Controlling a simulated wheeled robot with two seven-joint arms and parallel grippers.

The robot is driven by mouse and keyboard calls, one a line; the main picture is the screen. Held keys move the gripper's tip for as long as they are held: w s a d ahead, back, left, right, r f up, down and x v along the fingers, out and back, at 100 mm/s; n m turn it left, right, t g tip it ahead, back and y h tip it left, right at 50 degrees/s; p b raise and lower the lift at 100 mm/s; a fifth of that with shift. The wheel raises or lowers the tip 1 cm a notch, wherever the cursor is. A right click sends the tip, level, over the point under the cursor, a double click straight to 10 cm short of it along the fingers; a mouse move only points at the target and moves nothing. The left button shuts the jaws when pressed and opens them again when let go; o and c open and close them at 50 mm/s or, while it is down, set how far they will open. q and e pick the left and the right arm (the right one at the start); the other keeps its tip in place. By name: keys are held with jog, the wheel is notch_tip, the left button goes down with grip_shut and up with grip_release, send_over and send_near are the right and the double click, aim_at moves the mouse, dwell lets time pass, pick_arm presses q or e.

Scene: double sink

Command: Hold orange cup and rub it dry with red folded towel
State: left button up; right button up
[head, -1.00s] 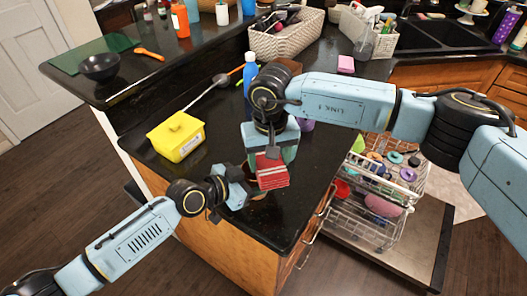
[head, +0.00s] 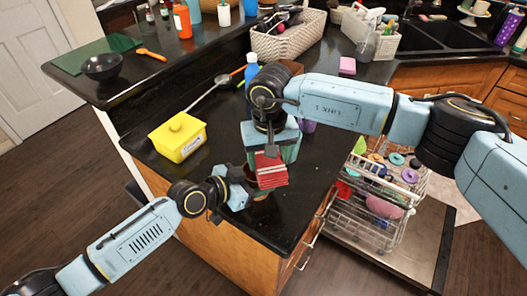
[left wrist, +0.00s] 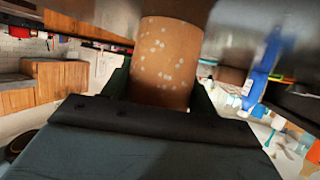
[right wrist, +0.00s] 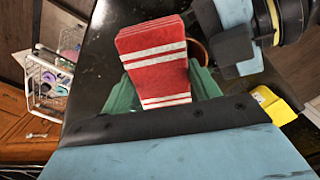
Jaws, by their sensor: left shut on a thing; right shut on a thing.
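The orange cup (left wrist: 160,65) has pale spots and stands between the fingers of my left gripper (left wrist: 160,97) in the left wrist view. In the head view my left gripper (head: 243,188) is shut on it above the counter's front end, and the towel hides most of the cup. The red folded towel (head: 271,171) with white stripes hangs from my right gripper (head: 270,153), which is shut on it. In the right wrist view the towel (right wrist: 158,62) lies over or against the cup's rim (right wrist: 199,48); I cannot tell whether they touch.
A yellow box (head: 178,137) sits left on the black counter (head: 205,165). An open dish rack (head: 365,215) stands at the right. White baskets (head: 288,38) are at the back.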

jog(key=shift+s+d, duration=0.25)
jog(key=shift+s, duration=0.1)
jog(key=shift+w+a, duration=0.7)
jog(key=shift+w, duration=0.3)
jog(key=shift+w+a, duration=0.65)
jog(key=shift+w, duration=0.3)
jog(key=shift+r, duration=4.05)
pick_arm(q)
jog(key=o, duration=1.1)
jog(key=v, duration=1.2)
jog(key=shift+s, duration=0.1)
